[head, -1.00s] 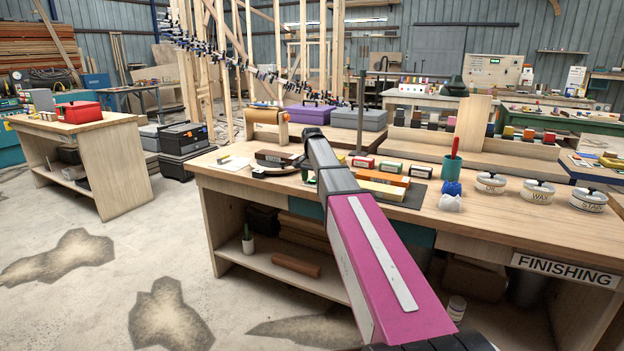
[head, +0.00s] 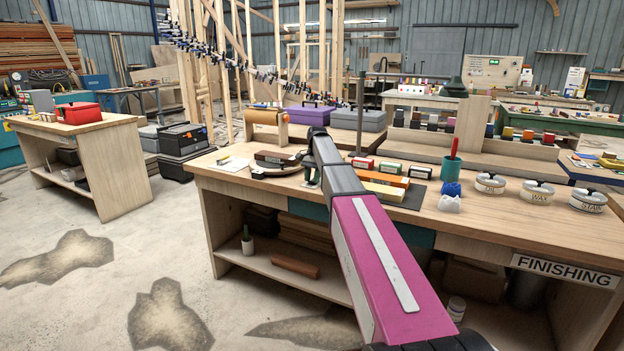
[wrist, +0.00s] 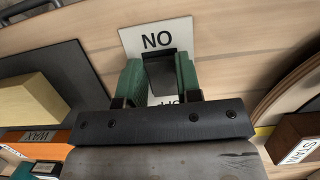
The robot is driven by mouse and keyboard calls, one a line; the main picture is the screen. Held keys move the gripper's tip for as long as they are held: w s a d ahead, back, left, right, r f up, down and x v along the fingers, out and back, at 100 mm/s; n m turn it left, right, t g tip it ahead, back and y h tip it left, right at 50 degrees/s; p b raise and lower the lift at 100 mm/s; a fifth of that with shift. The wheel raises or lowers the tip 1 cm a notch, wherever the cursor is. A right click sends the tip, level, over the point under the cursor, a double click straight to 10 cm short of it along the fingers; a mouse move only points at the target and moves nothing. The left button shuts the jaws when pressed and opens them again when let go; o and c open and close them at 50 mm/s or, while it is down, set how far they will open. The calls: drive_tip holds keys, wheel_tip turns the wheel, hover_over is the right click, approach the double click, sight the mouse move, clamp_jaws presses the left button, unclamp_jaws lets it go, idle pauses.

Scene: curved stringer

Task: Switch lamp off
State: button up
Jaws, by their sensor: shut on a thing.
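My gripper (wrist: 160,78) reaches down to the workbench top, its two green fingers closed on the sides of a black switch lever (wrist: 159,72). The lever stands over a pale label plate (wrist: 135,40). The plate's top word reads "NO", which is "ON" upside down; a second word below the lever is upside down and partly hidden. In the head view the gripper (head: 312,177) is at the left part of the finishing bench, mostly behind my forearm. The lever cannot be made out there. I cannot tell whether the lamp is lit.
On the workbench (head: 500,220), an orange block (head: 383,176) and a yellow block (head: 383,191) lie right of the gripper. A teal cup (head: 452,170) and several round tins (head: 537,192) stand further right. A dark upright pole (head: 360,115) rises behind my arm.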

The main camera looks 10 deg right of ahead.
drive_tip(key=o, duration=0.9)
drive_tip(key=v, duration=1)
drive_tip(key=shift+w+r, duration=0.1)
drive_tip(key=shift+r, duration=0.25)
